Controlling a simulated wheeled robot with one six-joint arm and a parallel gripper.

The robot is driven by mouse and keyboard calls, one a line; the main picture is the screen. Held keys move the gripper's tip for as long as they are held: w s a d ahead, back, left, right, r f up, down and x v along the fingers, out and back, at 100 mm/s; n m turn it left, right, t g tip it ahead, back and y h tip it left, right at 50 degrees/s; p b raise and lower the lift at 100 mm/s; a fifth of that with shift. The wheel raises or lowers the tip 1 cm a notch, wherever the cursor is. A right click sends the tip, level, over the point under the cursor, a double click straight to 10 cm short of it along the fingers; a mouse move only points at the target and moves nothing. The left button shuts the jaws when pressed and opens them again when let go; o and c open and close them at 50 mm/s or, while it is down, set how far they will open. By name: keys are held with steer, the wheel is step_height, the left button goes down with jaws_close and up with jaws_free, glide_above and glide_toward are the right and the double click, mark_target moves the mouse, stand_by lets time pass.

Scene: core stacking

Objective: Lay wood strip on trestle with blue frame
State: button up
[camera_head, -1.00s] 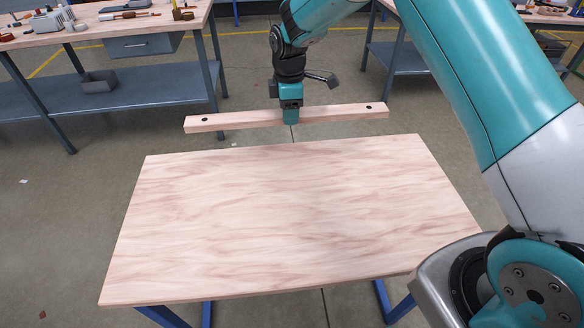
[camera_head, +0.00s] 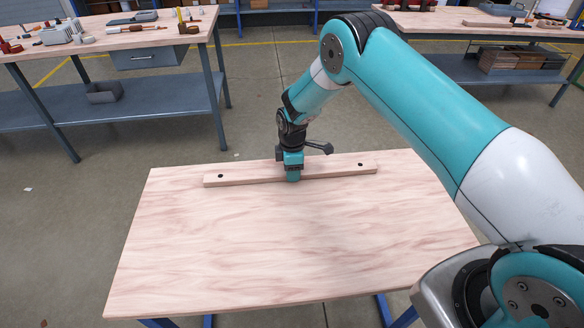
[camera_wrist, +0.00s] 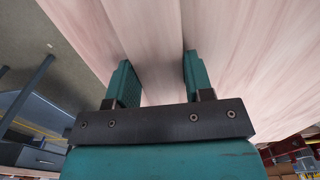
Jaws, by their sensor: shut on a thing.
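The wood strip (camera_head: 335,173) is a long pale bar with a dark hole near each end. It lies level near the far edge of the trestle's pale wood top (camera_head: 280,240), which stands on a blue frame (camera_head: 383,308). My gripper (camera_head: 293,177) is shut on the strip near its middle. The strip looks to be at or just above the top; I cannot tell whether it touches. In the wrist view, the teal fingers (camera_wrist: 158,75) stand on both sides of the strip (camera_wrist: 150,40), with the board's surface beyond.
A workbench (camera_head: 110,45) with tools and a lower shelf stands at the back left. Another bench (camera_head: 480,30) with a shelf of wood pieces (camera_head: 520,60) stands at the back right. The near part of the trestle top is clear.

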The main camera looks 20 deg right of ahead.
steer(key=o, duration=0.8)
steer(key=shift+f, duration=0.15)
steer(key=o, duration=0.4)
steer(key=shift+r, duration=0.2)
steer(key=s+a+r+m+y+b, duration=0.1)
steer(key=s+r, duration=0.2)
steer(key=r, duration=0.8)
steer(key=s+a+r+m+b, duration=0.1)
steer(key=s+r, duration=0.2)
steer(key=r, duration=0.7)
steer(key=s+a+r+m+y, duration=0.1)
steer(key=s+r, duration=0.3)
steer(key=s, duration=0.6)
steer(key=s+r+m+y, duration=0.1)
steer(key=s+r+m, duration=0.2)
steer(key=s, duration=0.7)
steer(key=s+a+r+m+y, duration=0.1)
steer(key=s+r, duration=0.4)
steer(key=s, duration=0.5)
steer(key=shift+a+m, duration=0.35)
steer(key=shift+m, duration=0.55)
